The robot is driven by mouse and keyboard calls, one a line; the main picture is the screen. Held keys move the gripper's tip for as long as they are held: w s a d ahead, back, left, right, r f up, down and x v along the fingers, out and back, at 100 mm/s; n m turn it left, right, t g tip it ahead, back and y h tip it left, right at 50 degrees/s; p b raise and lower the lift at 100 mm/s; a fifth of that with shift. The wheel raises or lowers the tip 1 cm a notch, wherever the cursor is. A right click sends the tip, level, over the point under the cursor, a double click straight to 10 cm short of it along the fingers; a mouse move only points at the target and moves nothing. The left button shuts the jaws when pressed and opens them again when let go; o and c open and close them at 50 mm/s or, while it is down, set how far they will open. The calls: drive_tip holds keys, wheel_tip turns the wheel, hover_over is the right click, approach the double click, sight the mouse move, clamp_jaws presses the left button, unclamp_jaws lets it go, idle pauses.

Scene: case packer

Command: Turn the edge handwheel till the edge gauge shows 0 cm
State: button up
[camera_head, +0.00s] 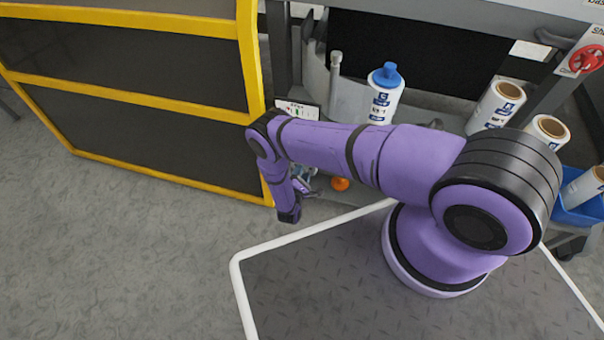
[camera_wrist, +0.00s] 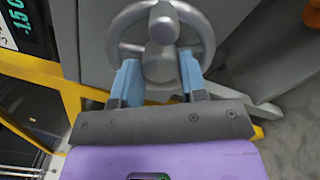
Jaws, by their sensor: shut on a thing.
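The grey edge handwheel (camera_wrist: 205,38) fills the top middle of the wrist view, with a rounded hub and a knob-like grip at its centre. My gripper (camera_wrist: 158,72) has its two blue fingers on either side of the wheel's lower part, shut on it. A dark digital gauge (camera_wrist: 27,22) with green digits is at the top left of the wrist view. It is tilted and partly cut off; the digits look like -1.5. In the head view my gripper (camera_head: 302,186) is low beside the machine, and the handwheel is mostly hidden there.
A yellow-framed dark guard panel (camera_head: 140,95) stands to the left. A blue-capped white bottle (camera_head: 384,97) and several white rolls are on the machine at right. A red handwheel (camera_head: 587,60) is at the far right. An orange knob (camera_head: 340,184) is near my gripper. Floor at lower left is clear.

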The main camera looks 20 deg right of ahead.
drive_tip(key=m, duration=1.2)
drive_tip(key=shift+f, duration=0.15)
drive_tip(key=shift+s+m, duration=0.1)
drive_tip(key=shift+m, duration=0.2)
idle(0.4)
drive_tip(key=o, duration=0.9)
drive_tip(key=v, duration=1)
drive_tip(key=shift+s+a, duration=0.25)
drive_tip(key=shift+s, duration=0.05)
